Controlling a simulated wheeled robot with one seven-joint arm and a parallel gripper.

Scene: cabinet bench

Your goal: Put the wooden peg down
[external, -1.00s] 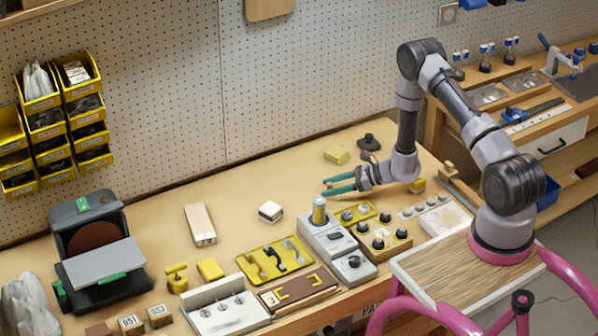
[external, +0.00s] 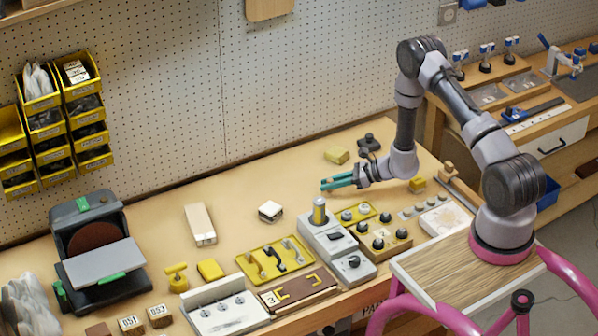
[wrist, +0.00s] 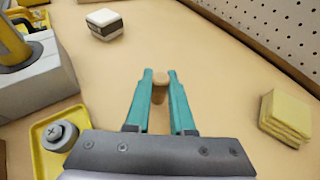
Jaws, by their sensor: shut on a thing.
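My gripper (external: 324,183) has teal fingers and reaches left, low over the bench top. In the wrist view my gripper (wrist: 160,76) is shut on the wooden peg (wrist: 159,88), a light brown piece with a rounded end between the fingers. The peg's lower part is hidden by the fingers, and I cannot tell whether it touches the bench. In the external view the peg cannot be made out.
A white and dark block (external: 270,211) lies ahead on the bench. A yellow sponge-like block (external: 337,155) lies near the pegboard. A grey fixture with a yellow cylinder (external: 319,211) stands close by. The bench top (external: 237,190) between them is clear.

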